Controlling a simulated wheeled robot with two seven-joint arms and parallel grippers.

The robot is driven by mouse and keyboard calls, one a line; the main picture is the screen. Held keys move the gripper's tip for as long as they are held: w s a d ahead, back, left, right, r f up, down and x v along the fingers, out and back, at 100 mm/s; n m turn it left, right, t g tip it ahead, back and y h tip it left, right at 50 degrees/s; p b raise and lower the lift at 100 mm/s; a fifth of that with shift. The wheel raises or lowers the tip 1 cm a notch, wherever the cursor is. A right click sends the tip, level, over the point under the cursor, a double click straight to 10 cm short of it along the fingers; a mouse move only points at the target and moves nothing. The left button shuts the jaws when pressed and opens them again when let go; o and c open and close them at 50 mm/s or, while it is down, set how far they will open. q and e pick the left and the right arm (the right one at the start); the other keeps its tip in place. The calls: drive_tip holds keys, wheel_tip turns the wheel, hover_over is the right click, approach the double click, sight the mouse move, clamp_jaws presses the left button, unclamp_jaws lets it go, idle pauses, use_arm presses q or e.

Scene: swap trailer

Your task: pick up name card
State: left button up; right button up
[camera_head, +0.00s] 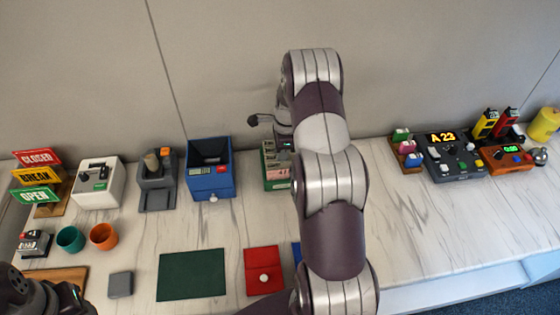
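I cannot make out a separate name card for certain. A green box (269,180) with pale and pinkish card-like pieces stands at the back middle of the table, partly hidden behind my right arm. My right gripper (284,146) is small and dark at the far end of that arm, over the back of the green box. The arm hides most of it, so its fingers and any hold do not show clearly. Dark parts of my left arm show at the bottom left corner; its fingertips cannot be made out.
Left of the green box stand a blue box (209,183), a grey device (158,188), a white device (97,190) and a sign stand (52,206). Consoles (455,160) stand right; the table's right front is clear.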

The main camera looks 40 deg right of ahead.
clamp_jaws()
idle(0.4)
drive_tip(key=shift+r, duration=0.35)
drive_tip(key=r, duration=0.4)
drive_tip(key=shift+d+r+b, duration=0.1)
drive_tip(key=shift+d+b, duration=0.1)
drive_tip(key=shift+b, duration=0.15)
drive_tip(key=s+d+r+p, duration=0.2)
drive_tip(key=s+d+r, duration=0.3)
drive_tip(key=d, duration=0.4)
drive_tip(key=shift+s+d+r+p, duration=0.3)
drive_tip(key=shift+s+d+r, duration=0.1)
drive_tip(key=shift+r, duration=0.4)
